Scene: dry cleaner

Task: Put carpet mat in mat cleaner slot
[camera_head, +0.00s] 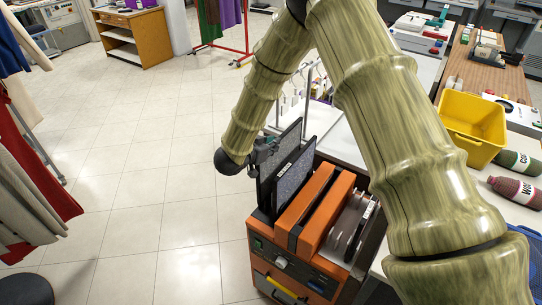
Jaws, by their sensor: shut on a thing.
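My gripper (268,152) is at the centre of the camera_head view, at the left side of an orange and black machine (318,192), which looks like the mat cleaner. It is shut on a thin dark upright panel (284,160), which looks like the carpet mat. A second dark grey panel (294,177) stands upright right beside it, at the machine's left end. I cannot tell whether the held panel's lower edge is inside a slot or just outside the machine. The fingertips are partly hidden by the panel.
A yellow bin (473,124) and two bottles, one dark red (519,190) and one dark green (518,162), are on the white counter at right. Hanging clothes (30,160) line the left edge. The tiled floor (145,150) left of the machine is clear.

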